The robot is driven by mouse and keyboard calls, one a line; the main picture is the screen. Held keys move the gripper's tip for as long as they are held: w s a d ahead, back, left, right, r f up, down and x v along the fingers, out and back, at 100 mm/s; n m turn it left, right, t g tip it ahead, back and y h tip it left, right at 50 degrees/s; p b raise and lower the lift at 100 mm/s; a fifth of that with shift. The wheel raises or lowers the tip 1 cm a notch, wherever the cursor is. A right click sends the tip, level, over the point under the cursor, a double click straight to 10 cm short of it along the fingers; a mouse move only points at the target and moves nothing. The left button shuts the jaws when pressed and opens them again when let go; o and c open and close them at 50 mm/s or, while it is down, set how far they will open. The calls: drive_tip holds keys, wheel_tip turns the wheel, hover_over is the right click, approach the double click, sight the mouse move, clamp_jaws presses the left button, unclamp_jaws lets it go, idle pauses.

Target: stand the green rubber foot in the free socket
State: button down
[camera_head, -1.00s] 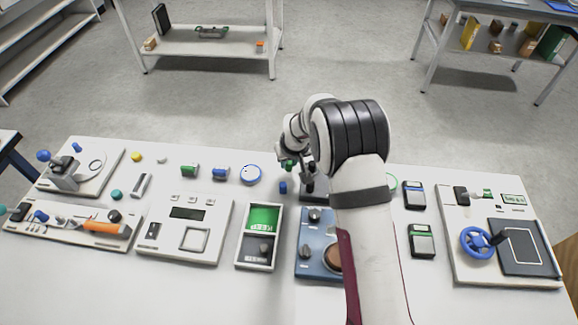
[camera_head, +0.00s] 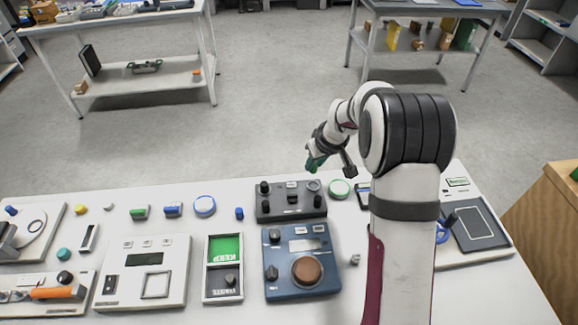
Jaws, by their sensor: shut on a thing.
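My gripper (camera_head: 315,157) hangs in the air above and behind the dark grey block, past the table's back edge in the picture. It is shut on the green rubber foot (camera_head: 313,163), which shows as a small, slightly tilted green piece at its tip. The dark grey block (camera_head: 278,213) lies on the white table and carries several black knob-like pieces. A ring-shaped spot (camera_head: 313,187) at its back right looks like an empty socket, below the gripper in the picture. The fingers are too small to see in detail.
A blue device with a brown disc (camera_head: 271,290) stands in front of the block. A two-part tray (camera_head: 209,297) and a scale (camera_head: 180,249) stand farther left.

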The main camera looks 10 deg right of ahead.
drive_tip(key=shift+d+f, duration=0.25)
drive_tip(key=shift+f, duration=2.45)
drive_tip(key=shift+f, duration=0.55)
drive_tip(key=c, duration=0.7)
unclamp_jaws()
drive_tip(key=shift+o, duration=0.2)
